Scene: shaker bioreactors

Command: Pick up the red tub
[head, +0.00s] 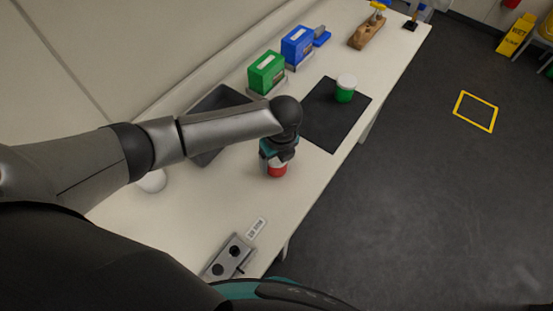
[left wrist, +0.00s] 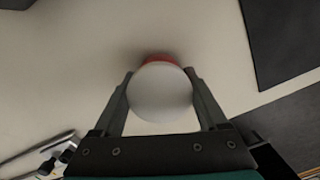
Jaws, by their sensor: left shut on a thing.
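The red tub (head: 277,170) with a white lid is on or just above the white bench, in front of the dark mat. In the left wrist view its round white lid (left wrist: 160,92) sits between my fingers, with a strip of red side showing beyond it. My left gripper (head: 275,160) comes down over the tub from above and is shut on it. In the left wrist view the left gripper's fingers (left wrist: 161,90) flank the lid on both sides. Whether the tub touches the bench is hard to tell. My right gripper is not in view.
A green tub with a white lid (head: 345,92) stands on the dark mat (head: 322,128). A grey tray (head: 207,104) lies behind my arm. Green (head: 266,73) and blue (head: 298,46) boxes stand at the back. A metal block with dark knobs (head: 229,256) is at the near end.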

